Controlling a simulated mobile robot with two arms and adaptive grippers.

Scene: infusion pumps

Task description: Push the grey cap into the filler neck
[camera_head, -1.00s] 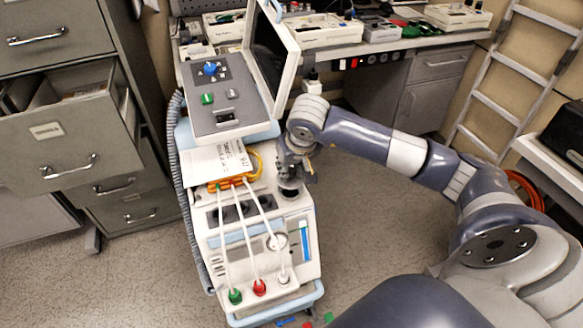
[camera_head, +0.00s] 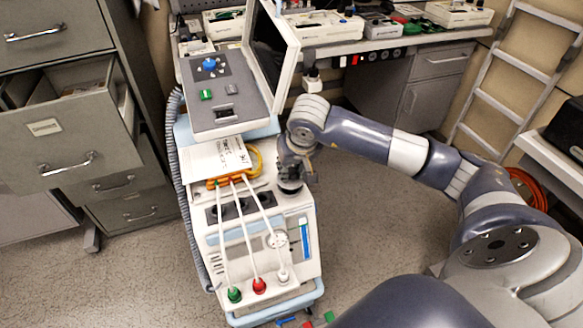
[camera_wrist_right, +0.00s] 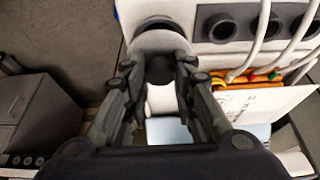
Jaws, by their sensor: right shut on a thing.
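The white medical machine (camera_head: 262,222) stands on the floor in front of the bench. My right gripper (camera_head: 292,178) is over the right side of its top, directly at the dark round filler neck (camera_head: 290,188). In the right wrist view, my right gripper (camera_wrist_right: 160,78) is closed on a dark grey piece, the grey cap (camera_wrist_right: 160,70), between its fingertips. The dark rim of the filler neck (camera_wrist_right: 160,24) shows just beyond the fingertips. The fingers hide part of the cap, and I cannot tell whether it touches the neck. My left gripper is not in view.
Several pale tubes run from an orange connector block (camera_head: 232,181) beside a paper booklet (camera_head: 215,158) on the machine. A tilted screen (camera_head: 272,55) and grey control panel (camera_head: 220,95) rise behind. A filing cabinet (camera_head: 60,130) stands left.

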